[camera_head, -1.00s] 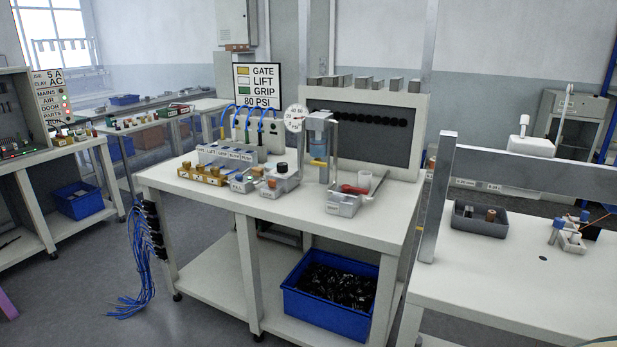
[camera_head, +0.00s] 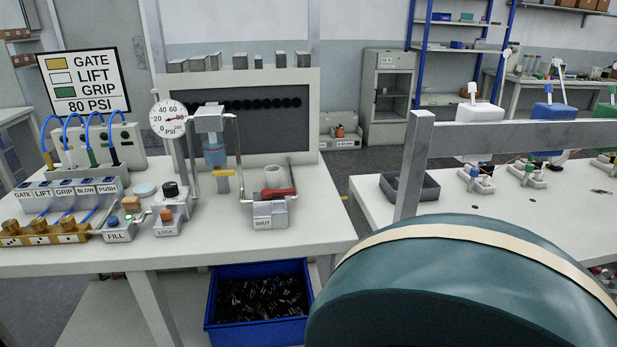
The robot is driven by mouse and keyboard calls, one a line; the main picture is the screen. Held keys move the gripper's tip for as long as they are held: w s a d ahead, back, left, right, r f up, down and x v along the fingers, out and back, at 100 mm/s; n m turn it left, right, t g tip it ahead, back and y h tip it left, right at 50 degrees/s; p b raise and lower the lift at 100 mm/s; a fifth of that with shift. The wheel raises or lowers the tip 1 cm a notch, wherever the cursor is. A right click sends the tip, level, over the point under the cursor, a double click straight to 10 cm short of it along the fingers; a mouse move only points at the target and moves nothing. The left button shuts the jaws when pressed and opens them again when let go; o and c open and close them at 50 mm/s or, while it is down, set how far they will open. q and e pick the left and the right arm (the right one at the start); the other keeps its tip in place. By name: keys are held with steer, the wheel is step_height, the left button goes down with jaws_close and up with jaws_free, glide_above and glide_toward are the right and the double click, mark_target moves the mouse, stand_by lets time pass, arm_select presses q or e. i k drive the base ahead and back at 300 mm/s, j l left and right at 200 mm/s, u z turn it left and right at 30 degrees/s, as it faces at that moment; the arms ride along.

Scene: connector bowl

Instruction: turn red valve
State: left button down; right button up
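The red valve lever (camera_head: 278,193) lies across the top of a small grey block (camera_head: 270,212) labelled SHUT, on the right part of the white workbench (camera_head: 310,238). The lever points roughly sideways, with its block in front of a light grey cylinder (camera_head: 272,175). A thin metal rod stands beside it at the right. Neither of my grippers shows in the head view.
A large dark teal rounded body with a cream band fills the lower right. A pressure gauge (camera_head: 169,118), a sign (camera_head: 81,80) and a valve row with blue hoses stand left. A blue bin (camera_head: 258,337) of black parts sits below. Another bench (camera_head: 480,207) stands right.

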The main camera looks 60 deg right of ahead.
mark_target(265, 194)
steer(key=i+z, duration=0.15)
steer(key=z, duration=0.25)
steer(key=i+z, duration=0.1)
steer(key=z, duration=0.35)
steer(key=i+j+z, duration=0.15)
steer(key=z, duration=0.25)
steer(key=i+j+z, duration=0.1)
steer(key=z, duration=0.3)
steer(key=i+j+z, duration=0.1)
steer(key=z, duration=0.3)
steer(key=j+z, duration=0.1)
steer(key=z, duration=0.3)
steer(key=i+j+z, duration=0.15)
steer(key=z, duration=0.2)
steer(key=j+z, duration=0.15)
steer(key=z, duration=0.25)
